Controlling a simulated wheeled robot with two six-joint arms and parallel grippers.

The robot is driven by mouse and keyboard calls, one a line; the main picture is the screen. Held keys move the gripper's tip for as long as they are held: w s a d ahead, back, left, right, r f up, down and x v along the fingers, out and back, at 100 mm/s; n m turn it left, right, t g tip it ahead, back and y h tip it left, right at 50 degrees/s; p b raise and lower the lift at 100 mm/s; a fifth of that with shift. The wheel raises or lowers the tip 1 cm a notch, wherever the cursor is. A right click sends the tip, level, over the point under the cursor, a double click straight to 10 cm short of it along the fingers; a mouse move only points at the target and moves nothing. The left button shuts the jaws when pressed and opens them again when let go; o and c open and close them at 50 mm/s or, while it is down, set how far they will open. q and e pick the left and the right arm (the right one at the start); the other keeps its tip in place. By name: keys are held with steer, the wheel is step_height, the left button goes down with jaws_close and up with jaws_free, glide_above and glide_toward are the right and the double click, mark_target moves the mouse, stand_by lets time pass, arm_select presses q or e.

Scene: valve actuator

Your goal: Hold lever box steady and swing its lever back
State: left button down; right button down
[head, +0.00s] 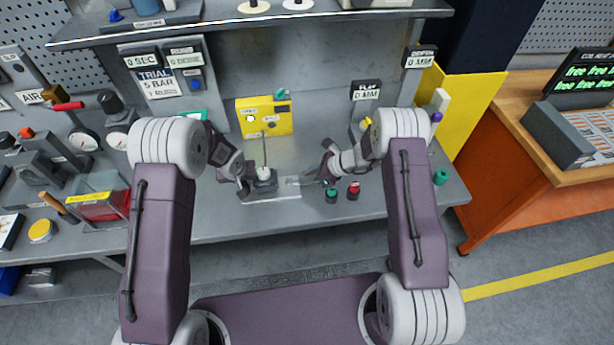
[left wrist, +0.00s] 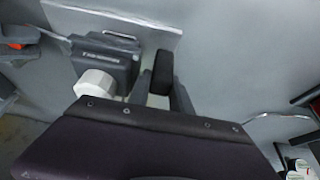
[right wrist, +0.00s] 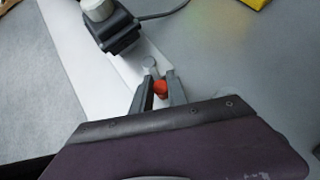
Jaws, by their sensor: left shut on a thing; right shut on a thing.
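The lever box (head: 264,184) is a small dark block with a white round knob on top, on a pale plate on the bench. It also shows in the left wrist view (left wrist: 103,58) and the right wrist view (right wrist: 119,36). My left gripper (head: 246,187) is shut at the box's left side; a black part (left wrist: 163,72) shows between its fingers in the left wrist view. My right gripper (right wrist: 159,92) is shut on the lever's red tip (right wrist: 160,88), to the right of the box. The lever's middle is partly hidden in the head view.
A yellow box (head: 264,118) stands behind the lever box. A red bin (head: 103,207) and gauges are at the left. A shelf (head: 250,22) runs above.

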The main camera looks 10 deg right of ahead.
mark_target(297, 184)
stand_by(0.5)
steer(key=s+m+t+h, duration=0.1)
steer(key=m, duration=0.1)
steer(key=s+a+m+t+h, duration=0.1)
steer(key=m, duration=0.1)
steer(key=shift+s+a+m+t+h, duration=0.3)
steer(key=shift+m+t+h, duration=0.2)
steer(key=shift+m, duration=0.3)
steer(key=shift+s+a+m+t+h, duration=0.3)
steer(key=shift+m+t+h, duration=0.15)
steer(key=shift+m, duration=0.35)
steer(key=c, duration=1.3)
jaws_free()
steer(key=shift+s+d, duration=0.1)
steer(key=v, duration=0.7)
steer(key=shift+s+r, duration=0.2)
steer(key=shift+s, duration=0.05)
